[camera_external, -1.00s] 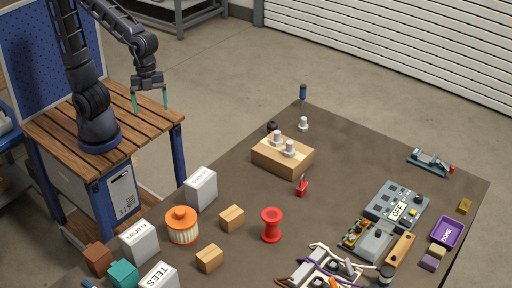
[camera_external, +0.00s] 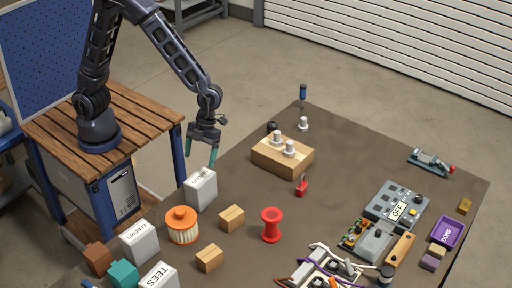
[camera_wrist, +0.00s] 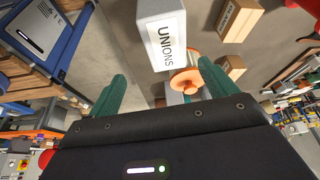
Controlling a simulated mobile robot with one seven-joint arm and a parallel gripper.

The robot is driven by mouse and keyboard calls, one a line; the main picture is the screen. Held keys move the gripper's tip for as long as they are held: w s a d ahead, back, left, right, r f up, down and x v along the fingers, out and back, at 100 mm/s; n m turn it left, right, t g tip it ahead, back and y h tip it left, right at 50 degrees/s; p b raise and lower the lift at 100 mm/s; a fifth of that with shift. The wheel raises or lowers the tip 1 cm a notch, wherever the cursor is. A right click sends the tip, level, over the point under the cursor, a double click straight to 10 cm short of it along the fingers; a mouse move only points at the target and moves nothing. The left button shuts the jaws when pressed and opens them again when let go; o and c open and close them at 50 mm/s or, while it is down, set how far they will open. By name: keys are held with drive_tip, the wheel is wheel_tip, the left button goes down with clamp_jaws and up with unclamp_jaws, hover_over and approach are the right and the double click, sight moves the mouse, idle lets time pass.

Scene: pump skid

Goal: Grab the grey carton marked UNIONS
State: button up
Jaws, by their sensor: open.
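The grey carton marked UNIONS (camera_wrist: 160,35) shows its label in the wrist view, ahead of and between my fingers. In the external view it is the pale carton (camera_external: 201,192) at the table's near left edge, upright; its lettering is not readable there. My gripper (camera_external: 200,160) is above the carton's top, open and empty, fingers pointing down. In the wrist view the two green fingers of my gripper (camera_wrist: 164,88) are spread apart, with the carton beyond their tips.
An orange-lidded spool (camera_external: 182,226) stands just in front of the carton. Two other labelled cartons, ELBOWS (camera_external: 139,241) and TEES (camera_external: 159,277), stand nearer. Small brown boxes (camera_external: 232,218) and a red spool (camera_external: 271,225) lie to the right.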

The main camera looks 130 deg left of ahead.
sight(203, 174)
drive_tip(key=shift+w+a+f, duration=0.1)
drive_tip(key=shift+w+f, duration=0.15)
drive_tip(key=shift+f, duration=0.35)
drive_tip(key=x, duration=0.5)
drive_tip(key=shift+f, duration=0.15)
drive_tip(key=shift+w+a+x, duration=0.1)
drive_tip(key=shift+w+x, duration=0.05)
drive_tip(key=shift+x, duration=1.15)
drive_tip(key=shift+w+a+x, duration=0.1)
drive_tip(key=shift+w+x, duration=0.1)
drive_tip(key=shift+x, duration=1.1)
drive_tip(key=shift+f, duration=0.3)
drive_tip(key=c, duration=1.4)
drive_tip(key=shift+r, duration=0.2)
